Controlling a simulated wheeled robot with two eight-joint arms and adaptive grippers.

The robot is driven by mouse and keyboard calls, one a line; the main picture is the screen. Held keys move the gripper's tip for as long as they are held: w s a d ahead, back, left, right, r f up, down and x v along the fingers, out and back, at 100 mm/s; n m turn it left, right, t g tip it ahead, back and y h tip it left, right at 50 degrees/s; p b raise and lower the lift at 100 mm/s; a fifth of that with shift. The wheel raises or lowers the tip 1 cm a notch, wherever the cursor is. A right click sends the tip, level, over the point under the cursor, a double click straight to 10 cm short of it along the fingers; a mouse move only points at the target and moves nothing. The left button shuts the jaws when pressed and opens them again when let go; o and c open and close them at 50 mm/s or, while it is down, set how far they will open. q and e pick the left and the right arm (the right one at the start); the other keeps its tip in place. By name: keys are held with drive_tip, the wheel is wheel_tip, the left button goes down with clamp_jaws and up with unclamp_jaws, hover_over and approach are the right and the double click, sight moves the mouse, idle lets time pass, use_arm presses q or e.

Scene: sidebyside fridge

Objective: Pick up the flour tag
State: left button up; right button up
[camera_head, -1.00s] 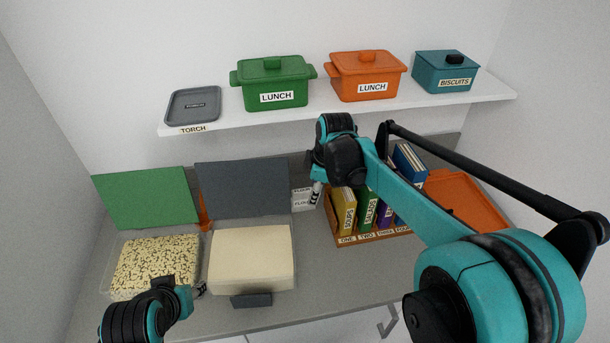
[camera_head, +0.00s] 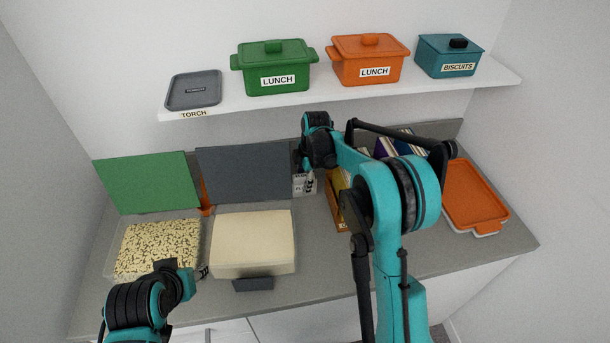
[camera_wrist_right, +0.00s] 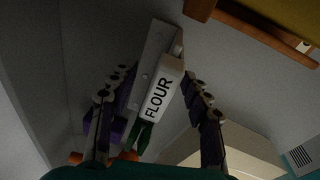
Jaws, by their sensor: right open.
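The flour tag (camera_wrist_right: 158,97) is a small white block marked FLOUR in the right wrist view. It lies between the spread fingers of my right gripper (camera_wrist_right: 157,80), against a pale strip with round studs (camera_wrist_right: 147,72). The fingers stand apart on both sides of it, and I see no contact. In the head view the tag (camera_head: 299,188) is small, by the back wall right of the grey lid, partly hidden by my right gripper (camera_head: 308,180). My left gripper (camera_head: 194,277) is low at left, near the two food tubs; its fingers are too unclear to judge.
A tub of speckled food (camera_head: 160,247) and a tub of cream-coloured food (camera_head: 252,243) stand on the counter, with green (camera_head: 148,183) and grey (camera_head: 245,173) lids behind. A wooden book holder (camera_head: 341,217) is close right of the tag. A shelf (camera_head: 340,98) with several containers hangs above.

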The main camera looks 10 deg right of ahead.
drive_tip(key=shift+f, duration=0.3)
drive_tip(key=shift+r, duration=0.1)
clamp_jaws()
